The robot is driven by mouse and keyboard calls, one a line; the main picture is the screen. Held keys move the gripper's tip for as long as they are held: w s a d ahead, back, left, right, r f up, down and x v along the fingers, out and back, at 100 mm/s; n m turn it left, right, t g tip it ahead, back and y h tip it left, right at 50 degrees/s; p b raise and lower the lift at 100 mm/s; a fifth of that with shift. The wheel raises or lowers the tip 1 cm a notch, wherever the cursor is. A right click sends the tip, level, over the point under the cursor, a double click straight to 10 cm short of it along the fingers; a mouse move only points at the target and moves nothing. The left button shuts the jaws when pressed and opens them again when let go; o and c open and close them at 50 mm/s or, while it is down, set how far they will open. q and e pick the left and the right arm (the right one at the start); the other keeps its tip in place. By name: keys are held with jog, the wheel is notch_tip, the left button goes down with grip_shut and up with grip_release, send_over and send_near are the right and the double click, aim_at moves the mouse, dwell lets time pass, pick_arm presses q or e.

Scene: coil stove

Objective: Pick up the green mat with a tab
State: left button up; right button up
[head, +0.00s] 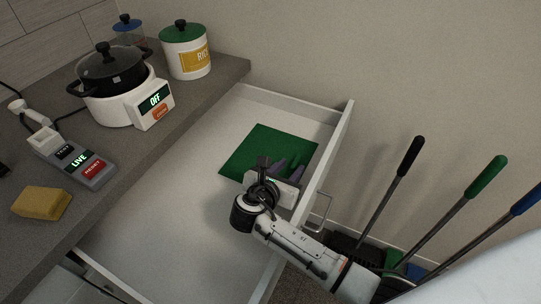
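The green mat (259,150) lies flat in the open white drawer, towards its far end. My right gripper (289,167) is over the mat's near right part, with its two dark fingers pointing at the mat and a green gap between them. It looks open and empty. I cannot tell whether the fingertips touch the mat. The mat's tab is not visible; the gripper and wrist hide part of the near edge. My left gripper is not in view.
The drawer's right wall (328,150) runs close beside my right gripper. A pot (112,75) on a coil stove (124,108), a rice canister (186,52), a control box (78,160) and a sponge (41,203) stand on the counter. Several long-handled tools lean at right.

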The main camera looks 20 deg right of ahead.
aim_at(294, 164)
jog(key=x, duration=0.3)
jog(key=shift+w+d, duration=0.15)
grip_shut()
